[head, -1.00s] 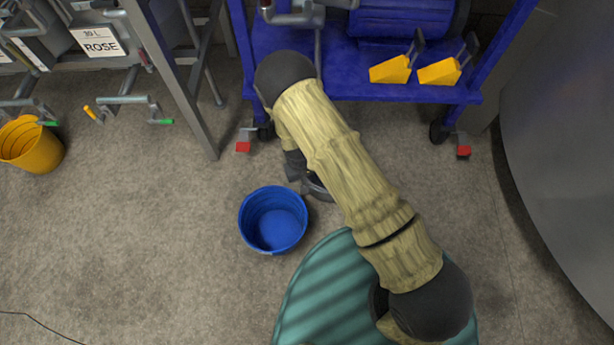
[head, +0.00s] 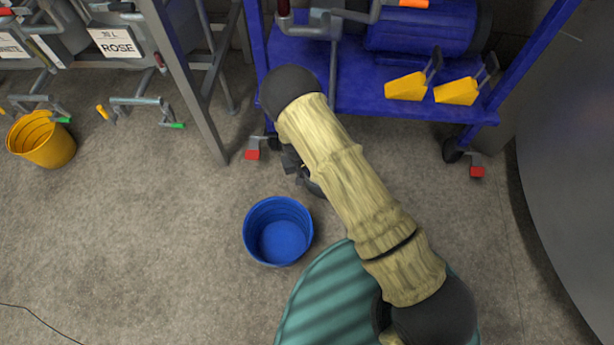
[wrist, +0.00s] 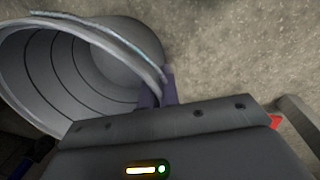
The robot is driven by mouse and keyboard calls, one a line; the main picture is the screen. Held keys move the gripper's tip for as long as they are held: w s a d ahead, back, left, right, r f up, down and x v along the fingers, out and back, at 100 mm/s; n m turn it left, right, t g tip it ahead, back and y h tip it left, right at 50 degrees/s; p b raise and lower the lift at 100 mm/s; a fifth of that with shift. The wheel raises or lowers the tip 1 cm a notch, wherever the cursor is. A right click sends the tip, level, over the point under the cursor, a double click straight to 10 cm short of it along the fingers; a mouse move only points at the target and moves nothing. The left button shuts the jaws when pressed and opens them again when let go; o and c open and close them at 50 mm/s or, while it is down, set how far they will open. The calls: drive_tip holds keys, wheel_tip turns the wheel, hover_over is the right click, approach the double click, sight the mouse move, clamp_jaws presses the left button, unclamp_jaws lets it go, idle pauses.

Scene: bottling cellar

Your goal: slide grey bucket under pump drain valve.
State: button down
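The grey bucket (wrist: 97,70) fills the upper left of the wrist view, its open mouth facing me. In the head view only a dark sliver of it (head: 315,187) shows beside my arm, on the floor in front of the blue pump cart. My gripper (wrist: 160,95) has its dark fingers on either side of the bucket's rim, pinching it. In the head view my gripper (head: 291,160) is partly hidden by my arm. The pump (head: 420,25) lies on the cart, with grey pipework (head: 333,70) running down at its left. I cannot tell which fitting is the drain valve.
A blue bucket (head: 278,232) stands left of my arm, close to the grey one. The blue cart (head: 385,97) has red-pedalled casters (head: 252,154). A yellow bucket (head: 42,140) stands far left. A steel tank (head: 575,150) is at right.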

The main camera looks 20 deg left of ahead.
drive_tip(key=shift+w+a, duration=0.95)
drive_tip(key=shift+w, duration=0.1)
drive_tip(key=c, duration=1.6)
unclamp_jaws()
drive_tip(key=shift+o, duration=0.2)
drive_tip(key=shift+r, duration=0.1)
wheel_tip(320, 180, up, 17)
drive_tip(key=s+a+p, duration=0.1)
drive_tip(key=p, duration=0.7)
drive_tip(key=shift+a+p, duration=0.35)
drive_tip(key=shift+a, duration=0.05)
